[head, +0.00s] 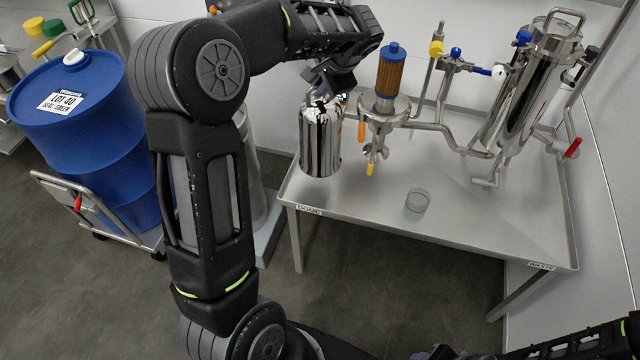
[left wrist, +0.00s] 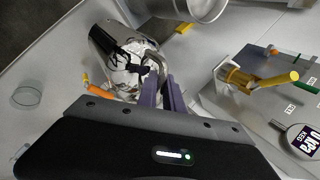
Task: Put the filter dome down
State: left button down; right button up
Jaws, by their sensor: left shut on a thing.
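The filter dome (head: 321,145) is a shiny steel cylinder with a loop handle on top. It is upright over the left end of the steel table (head: 350,195); whether its rim touches the table I cannot tell. My left gripper (head: 325,97) is above the dome, shut on its handle. In the left wrist view, the purple fingers (left wrist: 166,92) are at the handle of the dome (left wrist: 112,48). The brown filter cartridge (head: 390,75) with a blue cap stands bare on the steel filter base. A dark purplish part of my right gripper (head: 435,352) shows at the bottom edge, mostly cut off.
The filter base (head: 385,110), with an orange handle, stands just right of the dome. A small glass dish (head: 417,200) is on the table's front part. A steel tank (head: 530,80) and piping fill the right back. A blue drum (head: 80,130) stands left.

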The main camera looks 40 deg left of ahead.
aim_at(321, 101)
pick_arm(q)
jog(key=shift+f, duration=2.4)
jog(key=shift+f, duration=2.55)
jog(key=shift+f+b, duration=0.15)
jog(key=shift+b, duration=0.25)
jog(key=c, duration=1.5)
grip_release()
